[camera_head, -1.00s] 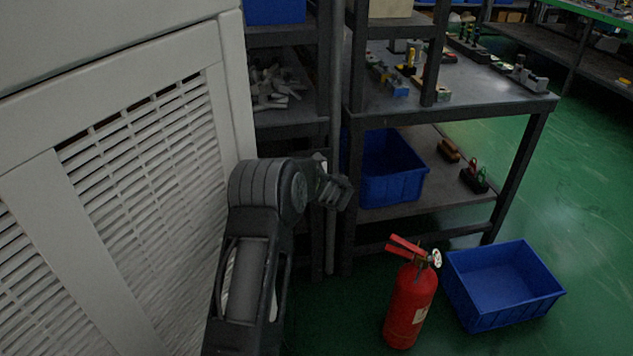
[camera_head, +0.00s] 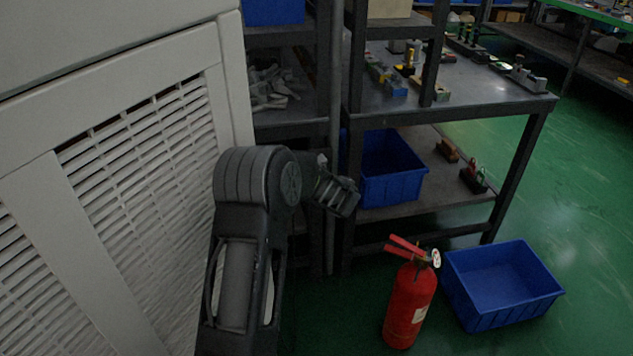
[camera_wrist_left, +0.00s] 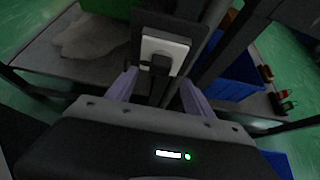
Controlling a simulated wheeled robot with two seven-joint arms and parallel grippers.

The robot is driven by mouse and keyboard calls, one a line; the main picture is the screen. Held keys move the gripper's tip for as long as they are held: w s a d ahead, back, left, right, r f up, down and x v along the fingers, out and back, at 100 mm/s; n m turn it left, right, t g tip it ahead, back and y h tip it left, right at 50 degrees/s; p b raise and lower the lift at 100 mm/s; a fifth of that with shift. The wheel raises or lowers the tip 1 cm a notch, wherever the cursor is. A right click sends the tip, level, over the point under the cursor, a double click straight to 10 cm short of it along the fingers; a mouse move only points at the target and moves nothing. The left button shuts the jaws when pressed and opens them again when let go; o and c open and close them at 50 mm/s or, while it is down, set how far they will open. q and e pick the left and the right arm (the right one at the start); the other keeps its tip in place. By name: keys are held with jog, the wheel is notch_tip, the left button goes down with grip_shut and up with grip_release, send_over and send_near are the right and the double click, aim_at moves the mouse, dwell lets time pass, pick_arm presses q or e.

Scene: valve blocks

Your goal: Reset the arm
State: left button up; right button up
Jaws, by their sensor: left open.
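My left arm rises from the bottom of the head view, close beside the pale louvred cabinet. Its gripper (camera_head: 338,196) is in front of the shelf post, to the left of the blue bin on the lower shelf. In the left wrist view the two pale fingers of the left gripper (camera_wrist_left: 160,88) stand apart with nothing held between them. A white socket plate (camera_wrist_left: 163,52) with a dark plug on a dark box shows beyond the fingertips. My right gripper is in neither view.
The louvred cabinet (camera_head: 140,190) fills the left. A grey rack (camera_head: 455,108) bears valve parts above and a blue bin (camera_head: 388,170) below. A red fire extinguisher (camera_head: 410,305) and another blue bin (camera_head: 503,285) stand on green floor.

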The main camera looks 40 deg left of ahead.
pick_arm(q)
jog(key=shift+v, duration=1.15)
jog(key=s+d+f+n+g+h, duration=0.2)
jog(key=s+d+f+n+h, duration=0.25)
jog(key=d+f+n, duration=0.45)
jog(key=s+d+f+n+g+h, duration=0.1)
jog(key=s+d+f+n+h, duration=0.2)
jog(key=s+d+f+n, duration=0.5)
jog(key=s+d+f+n+g+h, duration=0.1)
jog(key=s+d+f+n+h, duration=0.2)
jog(key=d, duration=0.9)
jog(key=s+d+f+n+g+h, duration=0.1)
jog(key=s+d+f+n+h, duration=0.25)
jog(key=s+d, duration=0.5)
jog(key=s+d+f+n+g, duration=0.1)
jog(key=s+d+f+n, duration=0.1)
jog(key=s+d, duration=0.3)
jog(key=s+d+f+n+g, duration=0.1)
jog(key=s+d+f+n, duration=0.1)
jog(key=s, duration=0.5)
notch_tip(320, 180, up, 17)
jog(key=w+p, duration=0.1)
jog(key=p, duration=1.6)
